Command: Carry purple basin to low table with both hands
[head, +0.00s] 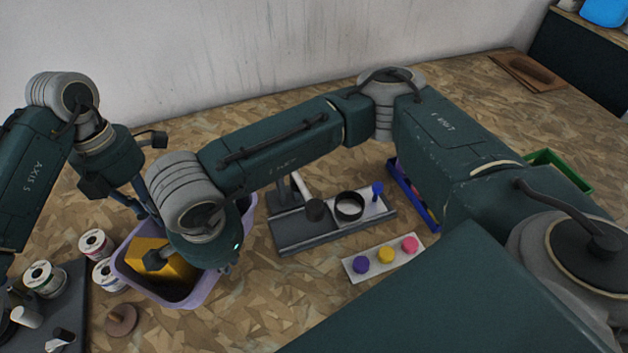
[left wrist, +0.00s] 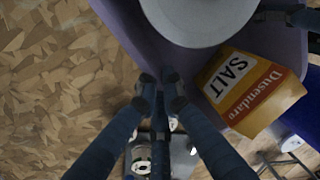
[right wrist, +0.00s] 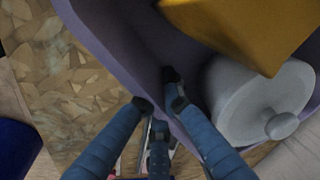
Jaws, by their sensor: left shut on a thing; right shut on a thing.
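The purple basin (head: 200,294) is at the lower left in the head view, partly covered by my right wrist. It holds a yellow box marked SALT (head: 152,251), whose label shows in the left wrist view (left wrist: 238,82), and a grey round lidded thing (right wrist: 255,100). My left gripper (left wrist: 158,80) is shut on the basin's wall, on its far side in the head view. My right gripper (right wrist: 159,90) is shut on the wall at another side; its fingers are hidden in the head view. I cannot tell whether the basin is lifted. I cannot make out the low table.
Several spools (head: 96,244) and a dark board (head: 75,300) are left of the basin. A brown disc with a knob (head: 121,319) is below it. A grey stand (head: 300,238) and a white strip with coloured knobs (head: 362,265) are to the right. A green tray (head: 560,170) is further right.

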